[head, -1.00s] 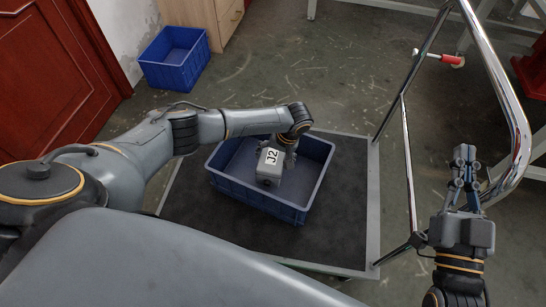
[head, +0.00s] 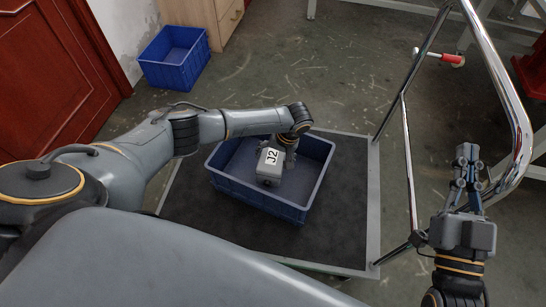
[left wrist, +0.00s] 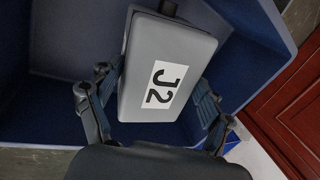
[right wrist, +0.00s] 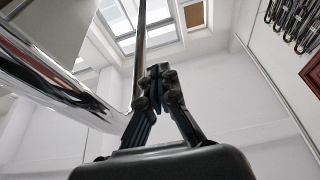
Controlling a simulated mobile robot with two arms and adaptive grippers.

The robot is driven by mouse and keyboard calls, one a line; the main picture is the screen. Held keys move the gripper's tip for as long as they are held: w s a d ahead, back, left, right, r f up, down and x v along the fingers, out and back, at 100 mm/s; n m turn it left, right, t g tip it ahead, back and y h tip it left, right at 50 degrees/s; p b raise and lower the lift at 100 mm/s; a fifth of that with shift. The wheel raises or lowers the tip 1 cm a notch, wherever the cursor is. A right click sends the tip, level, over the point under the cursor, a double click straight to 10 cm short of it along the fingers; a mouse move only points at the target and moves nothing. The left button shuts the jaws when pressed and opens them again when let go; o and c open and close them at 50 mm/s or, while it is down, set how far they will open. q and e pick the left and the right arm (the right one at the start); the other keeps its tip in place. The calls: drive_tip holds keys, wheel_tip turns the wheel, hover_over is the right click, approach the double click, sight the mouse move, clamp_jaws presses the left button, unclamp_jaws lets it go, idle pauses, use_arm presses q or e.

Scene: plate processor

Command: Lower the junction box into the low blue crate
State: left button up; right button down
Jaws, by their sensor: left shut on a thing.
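The grey junction box (head: 271,163), labelled J2, is within the walls of the low blue crate (head: 255,197) on the dark cart platform. My left gripper (head: 288,147) holds it from the far side. In the left wrist view the box (left wrist: 187,48) sits between the two fingers of my left gripper (left wrist: 160,105), with the blue crate walls (left wrist: 250,75) around it. I cannot tell whether the box touches the crate floor. My right gripper (head: 465,165) is empty beside the cart's rail; in the right wrist view its fingertips (right wrist: 160,72) are close together.
The crate stands on a cart platform (head: 345,215) with a chrome handle rail (head: 515,100) at right. Another blue crate (head: 174,58) stands on the floor by a wooden cabinet (head: 222,20). A red door (head: 45,70) is at far left.

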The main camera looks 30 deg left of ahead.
drive_tip(key=shift+r, duration=0.45)
